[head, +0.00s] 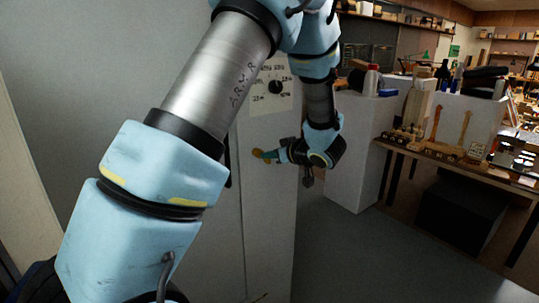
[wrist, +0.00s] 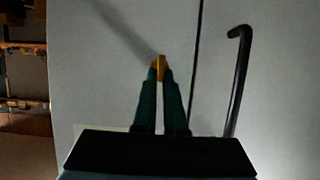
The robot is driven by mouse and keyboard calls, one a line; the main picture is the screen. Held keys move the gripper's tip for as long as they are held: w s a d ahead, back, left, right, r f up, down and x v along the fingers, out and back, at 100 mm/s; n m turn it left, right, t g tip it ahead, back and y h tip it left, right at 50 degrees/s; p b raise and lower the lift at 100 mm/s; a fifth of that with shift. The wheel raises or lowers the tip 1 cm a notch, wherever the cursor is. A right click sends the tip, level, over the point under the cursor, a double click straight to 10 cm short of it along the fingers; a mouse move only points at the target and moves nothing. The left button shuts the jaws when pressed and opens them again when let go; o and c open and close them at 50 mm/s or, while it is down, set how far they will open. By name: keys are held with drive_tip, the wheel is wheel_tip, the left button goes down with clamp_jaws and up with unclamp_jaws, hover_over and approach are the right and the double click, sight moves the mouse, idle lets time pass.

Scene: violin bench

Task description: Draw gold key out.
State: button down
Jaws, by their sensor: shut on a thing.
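The gold key (wrist: 160,67) shows as a small yellow piece between the fingertips in the wrist view. In the head view its yellow end (head: 257,153) shows at the tip of the fingers. My gripper (wrist: 160,76) has dark green fingers and is shut on the key. In the head view my gripper (head: 267,155) points left, in front of the pale grey cabinet (head: 212,255). The far end of the key is hidden, and I cannot tell whether it sits in a lock or is clear of the cabinet face.
A black bar handle (wrist: 238,80) stands right of my fingers, beyond a dark vertical seam (wrist: 196,60). A dial plate (head: 270,88) is above my gripper. A white plinth (head: 352,185) and a workbench (head: 460,163) with violin parts stand to the right. Open floor (head: 370,260) lies before them.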

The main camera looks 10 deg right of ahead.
drive_tip(key=shift+s, duration=0.15)
idle(0.3)
drive_tip(key=shift+s+d+p, duration=0.35)
drive_tip(key=shift+s, duration=0.35)
drive_tip(key=shift+s+d+p, duration=0.35)
drive_tip(key=shift+s, duration=0.3)
drive_tip(key=shift+r, duration=0.1)
wheel_tip(320, 180, up, 7)
drive_tip(key=p, duration=0.5)
